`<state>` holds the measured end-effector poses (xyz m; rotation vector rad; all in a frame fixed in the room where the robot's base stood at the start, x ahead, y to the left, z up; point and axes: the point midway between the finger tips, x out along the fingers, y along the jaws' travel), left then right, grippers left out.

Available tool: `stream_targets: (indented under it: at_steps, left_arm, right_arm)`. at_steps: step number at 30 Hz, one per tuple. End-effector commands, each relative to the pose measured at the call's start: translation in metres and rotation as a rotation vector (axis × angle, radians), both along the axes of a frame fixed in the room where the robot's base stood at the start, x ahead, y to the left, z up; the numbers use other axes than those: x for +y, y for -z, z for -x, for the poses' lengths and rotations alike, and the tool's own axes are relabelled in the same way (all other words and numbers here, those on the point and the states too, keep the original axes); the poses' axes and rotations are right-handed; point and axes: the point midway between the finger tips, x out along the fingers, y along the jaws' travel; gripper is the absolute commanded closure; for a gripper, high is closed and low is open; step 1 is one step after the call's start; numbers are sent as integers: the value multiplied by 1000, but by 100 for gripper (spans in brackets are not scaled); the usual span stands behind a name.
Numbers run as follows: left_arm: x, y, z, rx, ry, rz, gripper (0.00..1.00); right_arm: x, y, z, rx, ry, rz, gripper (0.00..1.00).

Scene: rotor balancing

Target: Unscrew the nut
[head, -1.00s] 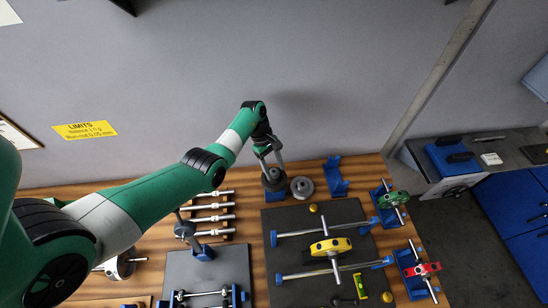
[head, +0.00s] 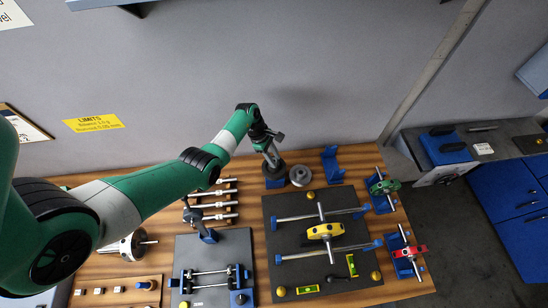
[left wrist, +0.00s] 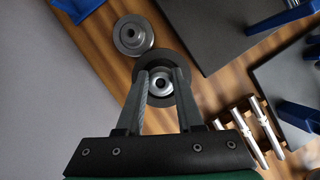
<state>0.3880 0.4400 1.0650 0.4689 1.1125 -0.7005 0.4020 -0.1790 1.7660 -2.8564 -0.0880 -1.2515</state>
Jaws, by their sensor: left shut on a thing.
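My left gripper (head: 273,160) points down at a dark round piece (head: 275,174) at the back edge of the wooden bench. In the left wrist view its two fingers (left wrist: 161,74) are shut on a small light metal nut (left wrist: 160,84). The nut sits in the middle of a wide dark disc (left wrist: 181,60). In the head view the fingers and the arm hide the nut. How far the nut is threaded cannot be told. My right gripper does not show.
A loose grey disc (head: 302,175) lies right beside the dark piece. A blue stand (head: 333,164) is farther right. Shafts on a rack (head: 213,207) lie in front. A dark plate (head: 352,268) holds a yellow rotor (head: 325,231); green (head: 384,187) and red (head: 410,251) rotors stand to its right.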

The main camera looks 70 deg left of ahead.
Motion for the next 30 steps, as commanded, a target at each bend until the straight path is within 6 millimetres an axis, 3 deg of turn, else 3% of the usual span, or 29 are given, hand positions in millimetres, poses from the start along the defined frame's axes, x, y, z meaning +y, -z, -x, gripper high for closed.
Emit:
stream_targets:
  at_steps: [3,8,12,18,24,30]
  left_arm:
    - [-1,-7,1,2,-63,2,100]
    - [-2,-11,2,4,-337,2,100]
    - [0,-3,0,0,-452,1,100]
    - [0,-1,0,-1,-454,0,100]
    - [-1,-5,0,1,-629,0,100]
    - [0,-1,0,-1,-653,0,100]
  right_arm:
    - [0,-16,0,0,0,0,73]
    - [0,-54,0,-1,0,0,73]
    - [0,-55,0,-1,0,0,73]
    - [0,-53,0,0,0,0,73]
    - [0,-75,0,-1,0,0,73]
    - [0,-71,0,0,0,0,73]
